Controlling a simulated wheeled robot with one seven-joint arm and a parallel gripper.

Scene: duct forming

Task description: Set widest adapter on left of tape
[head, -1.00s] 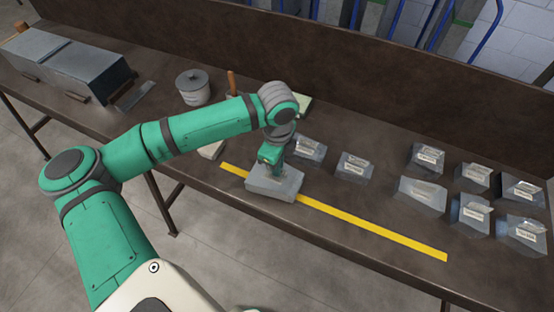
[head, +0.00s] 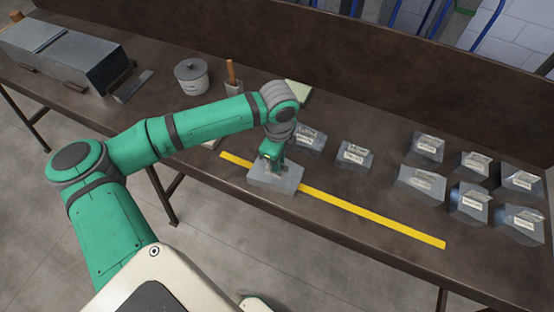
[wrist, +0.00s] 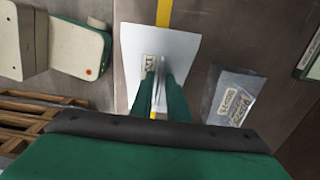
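A grey metal adapter (head: 285,185) with a wide flared top straddles the yellow tape (head: 375,218) near its left end. In the wrist view the adapter (wrist: 187,45) covers part of the tape, which shows above and below it. My gripper (head: 272,160) is over the adapter, its fingers (wrist: 161,75) close together on either side of the thin upright tab, apparently gripping it. The adapter's underside is hidden, so I cannot tell whether it touches the bench. Two labelled adapters (head: 308,139) (head: 353,156) stand behind the tape. Several others (head: 421,183) are grouped at right.
The brown bench (head: 340,240) has free room in front of the tape. A lidded pot (head: 192,78), a wooden-handled tool in a holder (head: 233,85) and a pale green sheet (head: 298,93) are behind my arm. Long metal ducting (head: 85,65) lies far left. A backboard rises behind.

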